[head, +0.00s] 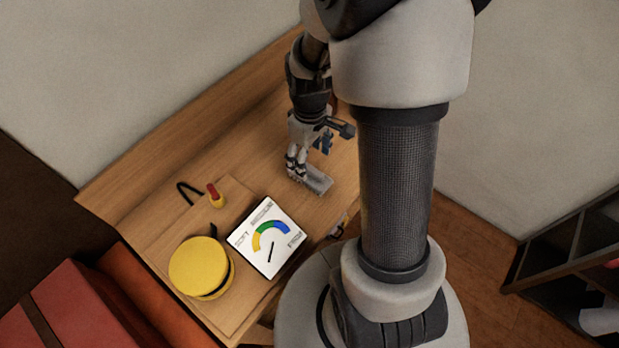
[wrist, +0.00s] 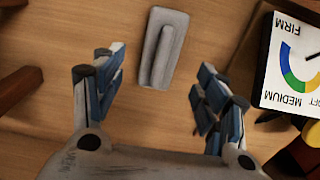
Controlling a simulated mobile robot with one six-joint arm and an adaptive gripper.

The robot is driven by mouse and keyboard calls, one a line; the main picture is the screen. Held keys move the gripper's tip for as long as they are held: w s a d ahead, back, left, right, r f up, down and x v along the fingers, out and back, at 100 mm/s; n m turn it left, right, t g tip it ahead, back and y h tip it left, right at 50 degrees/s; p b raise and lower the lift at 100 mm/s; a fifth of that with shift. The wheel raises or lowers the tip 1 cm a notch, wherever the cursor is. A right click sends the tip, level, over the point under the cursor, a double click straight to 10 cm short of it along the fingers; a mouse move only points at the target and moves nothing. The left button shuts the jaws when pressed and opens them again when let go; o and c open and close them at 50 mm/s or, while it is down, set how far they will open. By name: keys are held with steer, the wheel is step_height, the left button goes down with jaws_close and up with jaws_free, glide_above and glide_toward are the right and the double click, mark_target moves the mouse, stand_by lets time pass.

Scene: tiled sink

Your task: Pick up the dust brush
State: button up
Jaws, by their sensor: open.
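The dust brush (wrist: 161,50) is a pale grey, narrow block with a raised ridge, lying on the wooden counter. In the wrist view it is at the top middle, ahead of my open fingers and apart from them. My gripper (wrist: 158,90) is open and empty, one finger on each side of the frame. In the head view my gripper (head: 297,168) points down just at the left end of the brush (head: 318,181), and the fingers partly cover that end.
A white board with a coloured dial (head: 268,237) lies left of the brush, also at the right in the wrist view (wrist: 290,65). Further left are a round yellow item (head: 199,267) and a small red and yellow item (head: 215,195). Bare counter (head: 235,150) lies behind.

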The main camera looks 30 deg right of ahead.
mark_target(310, 168)
steer(key=shift+f+b, duration=1.3)
steer(key=shift+f, duration=1.7)
steer(key=shift+c, duration=0.3)
steer(key=c, duration=1.2)
steer(key=shift+o, duration=0.2)
steer(key=shift+r, duration=0.15)
step_height(310, 168, up, 20)
steer(key=p, duration=0.7)
